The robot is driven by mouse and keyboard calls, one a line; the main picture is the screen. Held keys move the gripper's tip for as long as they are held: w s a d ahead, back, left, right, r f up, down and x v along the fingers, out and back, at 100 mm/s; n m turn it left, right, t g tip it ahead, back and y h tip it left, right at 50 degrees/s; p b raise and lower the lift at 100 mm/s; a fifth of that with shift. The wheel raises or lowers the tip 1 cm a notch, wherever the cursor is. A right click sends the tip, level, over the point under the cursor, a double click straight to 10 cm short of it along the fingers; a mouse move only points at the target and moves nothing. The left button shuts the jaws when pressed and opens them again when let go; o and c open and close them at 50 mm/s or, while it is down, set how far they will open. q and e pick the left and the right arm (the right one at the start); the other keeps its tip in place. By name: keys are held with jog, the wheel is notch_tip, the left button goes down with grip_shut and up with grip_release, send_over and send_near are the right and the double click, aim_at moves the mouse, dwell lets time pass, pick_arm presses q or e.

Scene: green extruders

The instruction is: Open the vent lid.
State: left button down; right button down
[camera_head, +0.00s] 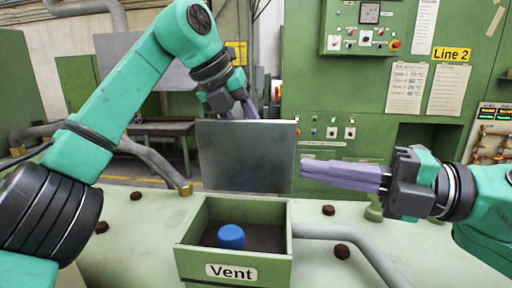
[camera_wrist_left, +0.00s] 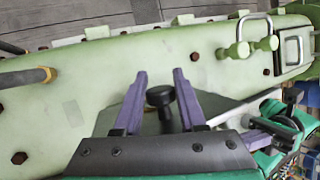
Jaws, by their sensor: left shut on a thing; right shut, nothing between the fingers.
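The vent box (camera_head: 233,272) is green, labelled "Vent", and its top is open. A blue knob-like object (camera_head: 231,236) shows inside it. The grey vent lid (camera_head: 246,156) stands upright at the back of the box. My left gripper (camera_head: 248,112) is behind the lid's upper edge, its fingertips partly hidden. In the left wrist view my left gripper (camera_wrist_left: 161,82) is shut on a black knob (camera_wrist_left: 160,97) between its purple fingers. My right gripper (camera_head: 303,168) is shut and empty, just right of the lid, pointing left.
A grey pipe (camera_head: 352,238) runs from the right of the box across the pale green surface (camera_head: 325,270). Dark bolts (camera_head: 342,250) dot that surface. A green control cabinet (camera_head: 300,80) with a gauge stands behind. There is free room in front of the right gripper's arm.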

aim_at(241, 142)
pick_arm(q)
jog(key=shift+f, duration=0.4)
pick_arm(e)
jog(key=w+a, duration=0.7)
jog(key=a, duration=0.2)
jog(key=shift+r, duration=0.2)
jog(key=shift+w, duration=0.1)
jog(key=shift+w+r+m, duration=0.1)
jog(key=shift+w+m, duration=0.3)
jog(key=shift+w, duration=0.25)
jog(key=shift+d, duration=0.1)
